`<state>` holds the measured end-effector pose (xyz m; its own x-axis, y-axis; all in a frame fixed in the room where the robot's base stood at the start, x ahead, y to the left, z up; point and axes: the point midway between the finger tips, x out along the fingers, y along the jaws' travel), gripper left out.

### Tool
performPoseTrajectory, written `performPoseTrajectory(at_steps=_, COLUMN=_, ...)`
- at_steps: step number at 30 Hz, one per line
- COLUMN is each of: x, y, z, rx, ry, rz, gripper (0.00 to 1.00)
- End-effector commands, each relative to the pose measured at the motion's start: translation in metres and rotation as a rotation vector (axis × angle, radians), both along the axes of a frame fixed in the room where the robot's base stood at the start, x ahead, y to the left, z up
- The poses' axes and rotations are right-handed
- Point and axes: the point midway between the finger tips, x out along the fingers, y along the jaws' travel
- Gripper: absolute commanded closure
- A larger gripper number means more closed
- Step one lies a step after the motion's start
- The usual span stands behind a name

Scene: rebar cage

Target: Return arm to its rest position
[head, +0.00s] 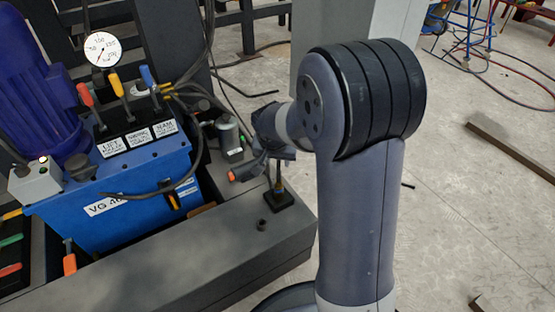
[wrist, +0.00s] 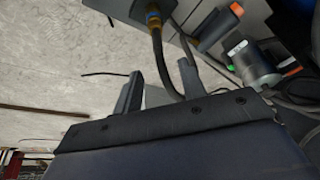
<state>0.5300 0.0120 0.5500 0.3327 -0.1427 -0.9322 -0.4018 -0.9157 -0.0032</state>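My arm rises in the front of the head view and bends at a large dark joint. My gripper (head: 268,152) is beyond it, partly hidden by my arm, just above a small dark stand. In the wrist view my gripper (wrist: 160,72) has its two fingers apart. A black hose (wrist: 158,52) with a brass fitting runs up from a square base (wrist: 122,6) and shows between the fingers, with a gap on each side. I cannot tell how deep between them it lies. I see nothing clamped.
A blue hydraulic unit (head: 125,190) with coloured levers, a gauge (head: 102,49) and a purple motor (head: 35,85) stands at left. A grey valve (head: 230,137) is close to my gripper. A grey bench edge (head: 190,265) runs in front. Floor at right is mostly open, with a bar (head: 510,148) lying there.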

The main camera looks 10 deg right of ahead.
Motion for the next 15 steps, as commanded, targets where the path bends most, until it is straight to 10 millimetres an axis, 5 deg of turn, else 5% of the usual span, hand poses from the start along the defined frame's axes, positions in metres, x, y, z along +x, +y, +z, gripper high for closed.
performPoseTrajectory(at_steps=8, x=0.001, y=-0.001, z=-0.005, rx=0.0, ry=0.001, rz=0.0, gripper=0.61)
performPoseTrajectory(at_steps=15, x=0.012, y=-0.006, z=-0.039, rx=-0.001, ry=0.003, rz=-0.001, gripper=0.61)
